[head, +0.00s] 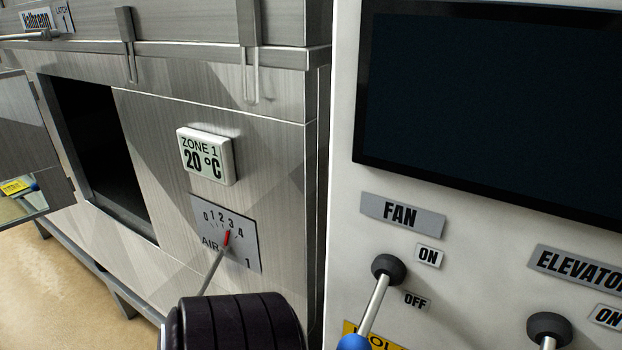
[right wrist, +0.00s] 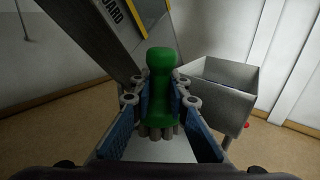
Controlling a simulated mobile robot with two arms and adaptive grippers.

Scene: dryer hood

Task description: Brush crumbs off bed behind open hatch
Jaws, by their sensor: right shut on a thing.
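In the head view, the hatch door (head: 22,130) stands swung open at the left edge, hinged beside a dark rectangular opening (head: 105,150) in the brushed-metal dryer wall. The inside is too dark to make out the bed or any crumbs. In the right wrist view, my right gripper (right wrist: 161,102) is shut on a green brush handle (right wrist: 160,65), with its blue-padded fingers on both sides. Stubby grey parts, perhaps bristles, show at the handle's near end. The right gripper is not in the head view. My left gripper is in neither view.
An air lever (head: 215,268) with a numbered plate and a zone 1 display (head: 206,156) are right of the opening. A control cabinet with a dark screen (head: 490,100) and a fan lever (head: 376,305) stands at right. The wrist view shows a metal bin (right wrist: 222,88).

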